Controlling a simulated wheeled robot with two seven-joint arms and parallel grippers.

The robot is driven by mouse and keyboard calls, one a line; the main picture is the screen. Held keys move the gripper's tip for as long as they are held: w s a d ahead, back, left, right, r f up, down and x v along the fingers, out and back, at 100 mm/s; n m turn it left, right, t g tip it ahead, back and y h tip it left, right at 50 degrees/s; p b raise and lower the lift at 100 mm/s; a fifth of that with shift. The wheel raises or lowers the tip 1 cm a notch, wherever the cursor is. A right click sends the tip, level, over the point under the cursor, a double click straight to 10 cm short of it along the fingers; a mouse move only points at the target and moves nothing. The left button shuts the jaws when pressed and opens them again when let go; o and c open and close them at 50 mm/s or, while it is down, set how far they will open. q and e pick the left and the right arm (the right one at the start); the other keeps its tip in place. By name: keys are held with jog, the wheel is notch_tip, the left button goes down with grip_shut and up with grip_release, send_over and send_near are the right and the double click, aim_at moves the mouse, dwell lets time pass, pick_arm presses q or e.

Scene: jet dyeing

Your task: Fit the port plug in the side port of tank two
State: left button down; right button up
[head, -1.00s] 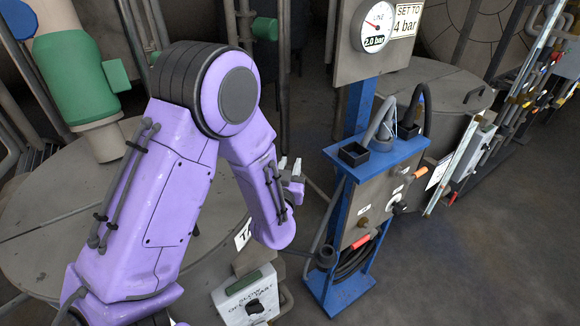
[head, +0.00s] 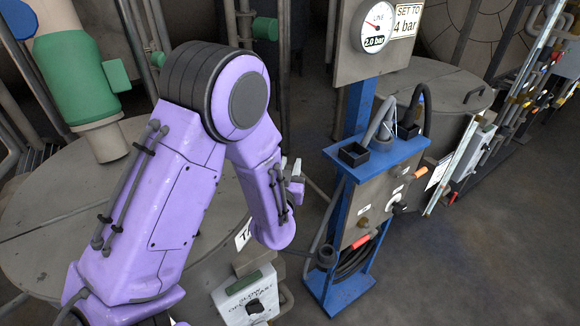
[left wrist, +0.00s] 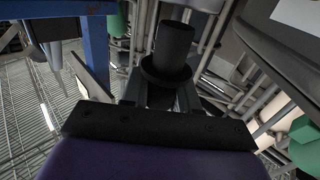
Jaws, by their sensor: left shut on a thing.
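My left gripper (head: 294,176) hangs between the large grey tank on the left (head: 35,240) and the blue stand, its tips partly hidden by my forearm. In the left wrist view, the gripper (left wrist: 160,98) is shut on a dark port plug (left wrist: 174,48), a cylinder with a wide flange that points away from the wrist. The left tank has a white label (head: 243,234) starting with "T"; my arm hides the rest, so I cannot tell its number. I cannot make out the side port. My right gripper is not in view.
A blue stand (head: 335,283) with hoses, a control panel and a gauge (head: 376,27) reading 2.0 bar stands to the right of the gripper. A white switch box (head: 250,300) is below my forearm. Another tank (head: 440,85) stands behind the stand. Open floor lies at right.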

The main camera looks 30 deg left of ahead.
pick_arm(q)
jog(key=shift+f+b, duration=1.7)
jog(key=shift+f, duration=0.35)
jog(key=c, duration=0.8)
grip_release()
jog(key=shift+s+d, duration=0.2)
jog(key=shift+s, duration=0.15)
jog(key=p+v, duration=0.2)
jog(key=v, duration=0.7)
jog(key=shift+s+d, duration=0.1)
jog(key=shift+s, duration=0.25)
